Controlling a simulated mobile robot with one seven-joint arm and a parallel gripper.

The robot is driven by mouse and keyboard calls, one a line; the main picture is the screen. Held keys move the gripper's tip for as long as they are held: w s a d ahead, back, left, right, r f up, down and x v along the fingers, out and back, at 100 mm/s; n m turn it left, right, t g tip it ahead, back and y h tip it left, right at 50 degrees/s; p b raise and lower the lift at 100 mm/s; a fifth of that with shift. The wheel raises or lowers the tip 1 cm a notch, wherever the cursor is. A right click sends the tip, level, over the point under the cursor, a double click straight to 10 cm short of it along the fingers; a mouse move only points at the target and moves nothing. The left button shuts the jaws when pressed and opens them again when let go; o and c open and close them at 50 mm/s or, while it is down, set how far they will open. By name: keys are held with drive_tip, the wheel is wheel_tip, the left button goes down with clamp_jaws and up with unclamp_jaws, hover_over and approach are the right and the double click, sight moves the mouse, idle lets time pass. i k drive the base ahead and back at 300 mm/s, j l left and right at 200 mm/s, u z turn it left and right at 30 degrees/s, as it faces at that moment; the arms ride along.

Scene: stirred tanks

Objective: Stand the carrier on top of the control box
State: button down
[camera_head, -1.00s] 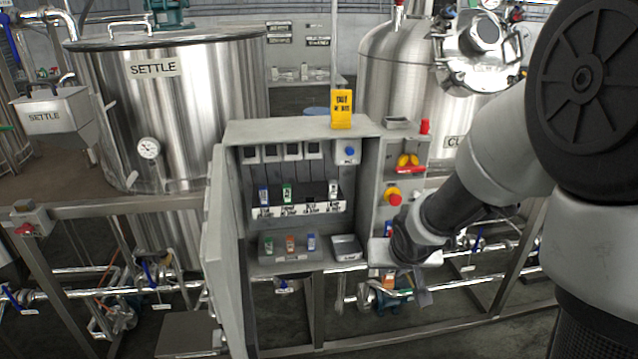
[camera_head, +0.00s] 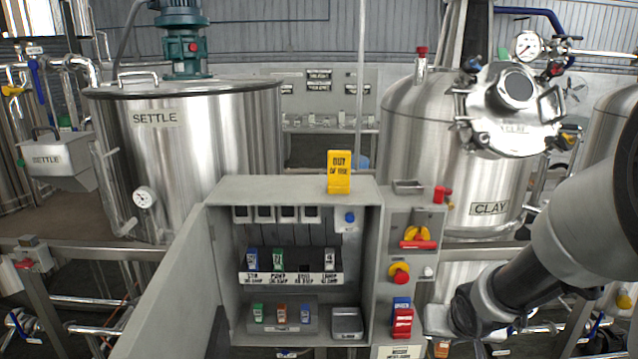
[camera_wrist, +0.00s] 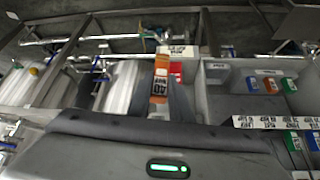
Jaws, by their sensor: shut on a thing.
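The carrier (camera_wrist: 160,85) is an orange block with a white label reading 40, seen upright between the fingers in the wrist view. My gripper (camera_wrist: 158,92) is shut on it. In the head view an orange bit (camera_head: 441,348), probably the carrier, shows at the bottom edge below my wrist; the fingers are hardly visible there. The control box (camera_head: 270,188) is a grey cabinet with its door open to the left. Its flat top is bare except for a yellow OUT OF USE sign (camera_head: 339,172) at the right. My gripper is right of the box and well below its top.
Inside the box, a row of carriers (camera_head: 278,260) has a gap, above a tray of coloured ones (camera_head: 282,325). A side panel (camera_head: 425,225) carries a red-yellow switch (camera_head: 418,240), a stop button (camera_head: 398,273) and a small tray on top (camera_head: 408,187). Tanks stand behind.

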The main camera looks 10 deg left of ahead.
sight(250, 197)
drive_tip(key=i+l+u, duration=0.15)
drive_tip(key=u, duration=0.25)
drive_tip(key=l+u, duration=0.45)
drive_tip(key=i+j, duration=0.05)
drive_tip(key=j, duration=0.05)
